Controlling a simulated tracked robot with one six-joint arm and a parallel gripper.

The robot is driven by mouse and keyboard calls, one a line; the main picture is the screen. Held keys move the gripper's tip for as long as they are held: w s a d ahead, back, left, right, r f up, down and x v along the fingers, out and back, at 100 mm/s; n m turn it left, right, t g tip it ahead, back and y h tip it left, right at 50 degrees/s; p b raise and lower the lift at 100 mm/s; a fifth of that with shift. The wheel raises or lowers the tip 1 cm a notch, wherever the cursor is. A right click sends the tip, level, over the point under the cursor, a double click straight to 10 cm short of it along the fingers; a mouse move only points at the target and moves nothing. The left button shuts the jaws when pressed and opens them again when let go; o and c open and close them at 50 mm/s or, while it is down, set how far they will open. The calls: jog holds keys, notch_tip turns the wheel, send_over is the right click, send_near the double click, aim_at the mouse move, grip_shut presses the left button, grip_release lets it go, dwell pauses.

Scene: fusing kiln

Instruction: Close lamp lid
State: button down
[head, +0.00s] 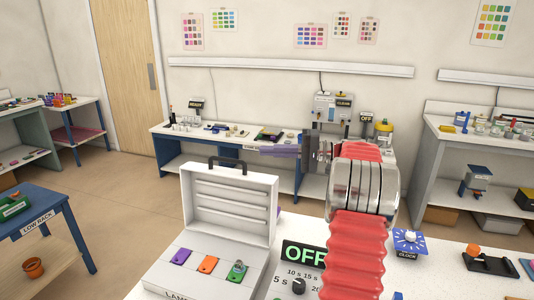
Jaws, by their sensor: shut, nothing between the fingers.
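The lamp is a white case (165,268) at the lower middle of the head view, its front label partly cut off by the frame edge. Its lid (232,232) stands open and upright at the back, with a dark handle (228,163) on top and ribs inside. A purple, an orange and a green tile lie in the base. My gripper (264,150) is shut and empty, pointing left, to the right of the handle in the picture. It looks apart from the lid, though the depth gap is hard to judge. My red and silver arm hides part of the bench.
An "OFF" display (303,254) and a dial (299,286) stand right of the case, partly behind my arm. A blue low rack (40,215) stands at left. Open floor lies between it and the case.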

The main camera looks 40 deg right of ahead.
jog(key=w+a, duration=0.3)
jog(key=a, duration=0.6)
jog(key=shift+w+f, duration=0.25)
jog(key=shift+w, duration=0.1)
jog(key=shift+s+a+r, duration=0.1)
